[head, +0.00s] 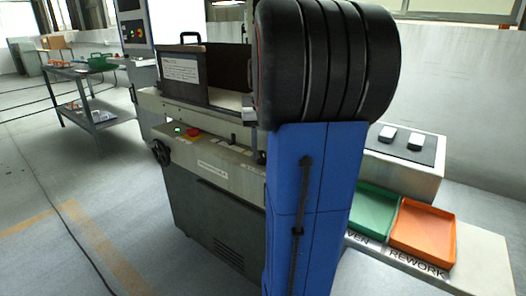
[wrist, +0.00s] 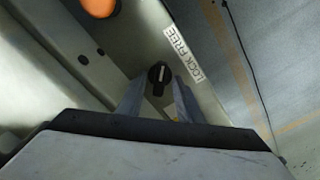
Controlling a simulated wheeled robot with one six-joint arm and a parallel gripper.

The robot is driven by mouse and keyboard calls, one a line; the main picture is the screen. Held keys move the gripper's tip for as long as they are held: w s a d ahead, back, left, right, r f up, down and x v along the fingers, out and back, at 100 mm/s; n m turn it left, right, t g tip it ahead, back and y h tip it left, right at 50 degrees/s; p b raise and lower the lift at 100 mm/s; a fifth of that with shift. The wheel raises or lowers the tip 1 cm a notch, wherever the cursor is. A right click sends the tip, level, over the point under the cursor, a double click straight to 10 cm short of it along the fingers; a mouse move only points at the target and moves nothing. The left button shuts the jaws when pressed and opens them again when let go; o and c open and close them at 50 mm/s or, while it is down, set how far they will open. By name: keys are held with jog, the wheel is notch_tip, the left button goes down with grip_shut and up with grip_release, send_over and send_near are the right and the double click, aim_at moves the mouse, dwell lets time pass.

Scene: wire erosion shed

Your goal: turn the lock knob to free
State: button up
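The lock knob (wrist: 158,74) is a small round black knob with a pale pointer mark, on the grey machine surface in the wrist view. In the head view my blue and black arm hides the gripper, and I cannot make out the knob.
The machine (head: 215,215) has a red button (head: 193,132), a black handwheel (head: 160,152) and a dark tank (head: 190,72). An orange round part (wrist: 99,7) is near the knob. Green (head: 372,212) and orange (head: 424,235) trays are at right.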

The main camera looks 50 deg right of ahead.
jog(key=shift+r, duration=0.1)
notch_tip(320, 180, up, 17)
dwell(0.7)
dwell(0.5)
jog(key=a+f+n+t, duration=0.15)
jog(key=a+f, duration=0.25)
jog(key=a, duration=0.7)
jog(key=s+a+f+n+t, duration=0.1)
jog(key=s+a+f+n, duration=0.1)
jog(key=s+a+f, duration=0.2)
jog(key=s+a+f+n+t, duration=0.1)
jog(key=s+a+f, duration=0.3)
jog(key=a+f, duration=0.5)
jog(key=s+a+f+n+t, duration=0.1)
jog(key=s+a+f+n, duration=0.2)
jog(key=a+f, duration=0.4)
jog(key=shift+s+a, duration=0.45)
jog(key=shift+s, duration=0.3)
jog(key=shift+n, duration=0.25)
